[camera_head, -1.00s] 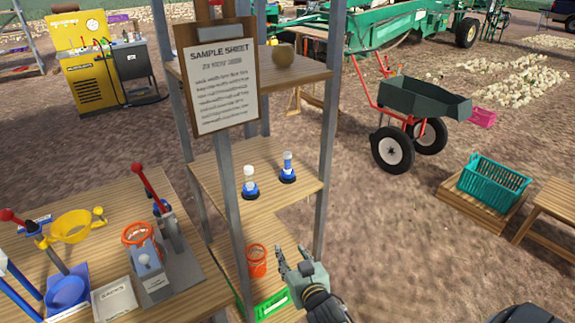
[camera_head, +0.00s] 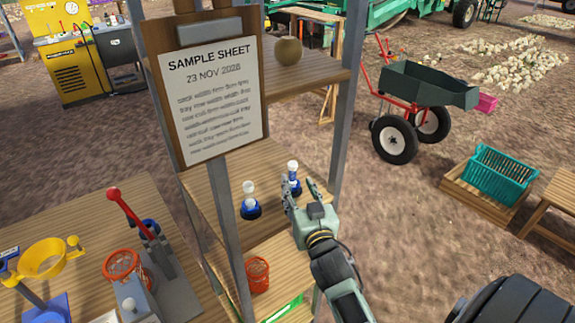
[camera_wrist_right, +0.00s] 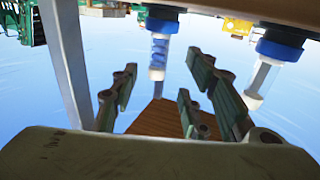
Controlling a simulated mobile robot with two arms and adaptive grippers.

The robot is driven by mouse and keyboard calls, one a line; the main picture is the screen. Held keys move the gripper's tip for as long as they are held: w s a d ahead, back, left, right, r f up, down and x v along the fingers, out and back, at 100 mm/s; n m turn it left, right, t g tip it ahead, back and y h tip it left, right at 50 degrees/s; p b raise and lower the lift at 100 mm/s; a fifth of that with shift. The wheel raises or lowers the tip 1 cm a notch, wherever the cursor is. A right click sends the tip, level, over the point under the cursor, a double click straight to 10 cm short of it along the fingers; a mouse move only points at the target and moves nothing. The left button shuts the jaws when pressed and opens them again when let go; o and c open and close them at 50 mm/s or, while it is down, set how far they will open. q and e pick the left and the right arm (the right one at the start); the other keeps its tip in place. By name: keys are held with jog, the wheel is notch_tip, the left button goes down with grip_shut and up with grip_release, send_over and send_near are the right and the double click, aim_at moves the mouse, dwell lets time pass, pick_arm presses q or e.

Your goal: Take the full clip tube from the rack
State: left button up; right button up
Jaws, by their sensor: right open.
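Two clear tubes with white ends stand upright in blue bases on the middle shelf of the rack (camera_head: 225,187). The right tube (camera_head: 293,167) shows blue contents; in the wrist view this tube (camera_wrist_right: 158,52) appears upside down, ahead of my fingers. The left tube (camera_head: 249,190) looks clear and empty; it also shows at the right of the wrist view (camera_wrist_right: 262,80). My right gripper (camera_head: 301,188) is open and empty, just in front of the right tube and partly covering its base. My left gripper is not in view.
A clipboard sample sheet (camera_head: 212,95) hangs at the rack's front. A rack post (camera_head: 345,110) stands close right of my gripper. A round brown pot (camera_head: 288,51) is on the upper shelf. An orange basket (camera_head: 257,274) is below. A workbench (camera_head: 75,215) with tools stands left.

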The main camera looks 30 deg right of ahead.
aim_at(294, 172)
jog(key=shift+w+d, duration=0.2)
jog(key=shift+w, duration=0.35)
jog(key=shift+w+d+r, duration=0.1)
jog(key=shift+w, duration=0.25)
jog(key=shift+w+d+r+p, duration=0.25)
jog(key=shift+w+p, duration=0.2)
jog(key=shift+p, duration=0.15)
jog(key=shift+p+x, duration=0.6)
jog(key=shift+x, duration=0.6)
jog(key=shift+w+d+f, duration=0.15)
jog(key=shift+w+d, duration=0.05)
jog(key=shift+w, duration=0.3)
jog(key=shift+w+d+f, duration=0.1)
jog(key=shift+w+d, duration=0.1)
jog(key=shift+w, duration=0.35)
jog(key=c, duration=0.7)
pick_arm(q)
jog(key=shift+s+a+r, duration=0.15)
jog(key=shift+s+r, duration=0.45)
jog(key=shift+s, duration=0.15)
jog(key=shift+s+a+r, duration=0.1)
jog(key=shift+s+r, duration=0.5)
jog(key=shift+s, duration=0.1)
pick_arm(e)
grip_shut()
